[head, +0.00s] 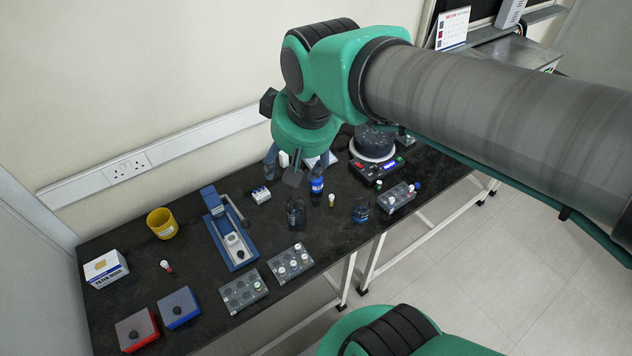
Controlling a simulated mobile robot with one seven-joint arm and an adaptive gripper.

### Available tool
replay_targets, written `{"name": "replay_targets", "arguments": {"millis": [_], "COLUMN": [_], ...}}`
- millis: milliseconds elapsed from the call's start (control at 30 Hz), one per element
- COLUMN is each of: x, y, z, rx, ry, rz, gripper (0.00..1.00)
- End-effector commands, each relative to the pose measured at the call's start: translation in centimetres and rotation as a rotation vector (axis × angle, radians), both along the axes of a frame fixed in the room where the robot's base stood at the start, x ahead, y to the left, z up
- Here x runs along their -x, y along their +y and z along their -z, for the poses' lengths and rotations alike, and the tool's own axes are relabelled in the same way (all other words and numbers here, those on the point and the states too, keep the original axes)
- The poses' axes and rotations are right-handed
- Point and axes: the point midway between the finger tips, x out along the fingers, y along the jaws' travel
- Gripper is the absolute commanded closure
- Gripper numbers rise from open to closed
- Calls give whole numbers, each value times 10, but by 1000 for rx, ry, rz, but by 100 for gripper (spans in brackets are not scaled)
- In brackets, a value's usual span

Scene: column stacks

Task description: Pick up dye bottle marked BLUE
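A dark bottle with a bright blue band (316,184) stands upright on the black bench, near the middle. It is the only blue-marked bottle I can pick out, but its lettering is too small to read. My gripper (282,172) hangs from the green wrist just left of the bottle and higher in the picture. Its fingers look spread apart, with no bottle visible between them. The bottle appears apart from the fingers. My wrist and gripper hide part of the bench behind them.
Dark glass vessels (296,211) and (361,210) and a small yellow-white vial (331,200) stand near the bottle. A round device (374,148) is behind right. Well trays (290,263) and a blue press (230,232) lie left and front. Bare bench shows at left.

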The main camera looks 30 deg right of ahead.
Motion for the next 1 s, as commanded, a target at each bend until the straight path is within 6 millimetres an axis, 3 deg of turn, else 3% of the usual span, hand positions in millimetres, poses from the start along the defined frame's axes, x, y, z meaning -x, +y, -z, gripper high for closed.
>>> {"name": "replay_targets", "arguments": {"millis": [467,767,1000], "x": [-117,-179,-218], "y": [-62,-112,-156], "z": [53,115,179], "rx": [24,23,15], "ry": [144,233,299], "rz": [-6,-16,-24], "gripper": [37,37,37]}}
